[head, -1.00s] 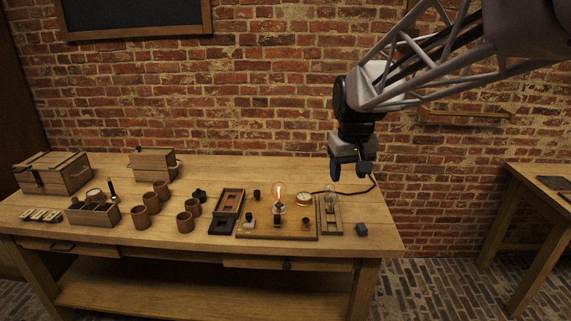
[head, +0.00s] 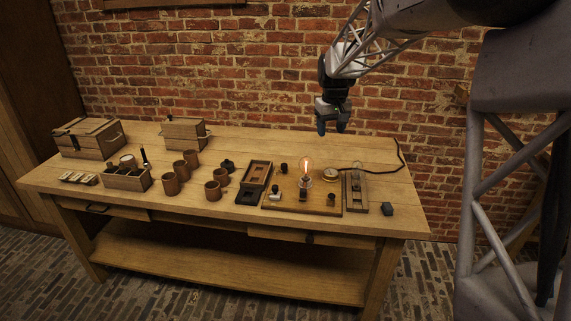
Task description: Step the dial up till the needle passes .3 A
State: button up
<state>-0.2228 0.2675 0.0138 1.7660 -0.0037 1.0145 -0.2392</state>
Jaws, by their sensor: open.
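A wooden board (head: 276,203) lies on the bench right of centre. It carries a glowing bulb (head: 305,164), a round brass-rimmed meter with a pale face (head: 330,175) and small dark knobs, one at the front right (head: 331,197). I cannot tell which knob is the dial. The needle and scale are too small to read. My gripper (head: 332,130) points down, open and empty, in the air above and behind the board, apart from everything.
A second clear bulb stands on a narrow wooden base (head: 357,207) at the right, with a dark block (head: 387,209) beside it. A black cable (head: 383,171) runs along the back right. Several brown jars (head: 171,184) and a dark tray (head: 254,182) are to the left.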

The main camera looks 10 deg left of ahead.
jog(key=w+a+f+n, duration=0.1)
jog(key=w+a+f, duration=0.7)
jog(key=w, duration=0.3)
jog(key=n+g, duration=0.1)
jog(key=n, duration=0.1)
send_over(284, 165)
notch_tip(284, 165, down, 11)
jog(key=shift+w+f, duration=0.1)
jog(key=shift+f, duration=0.1)
jog(key=shift+f, duration=3.85)
jog(key=c, duration=0.9)
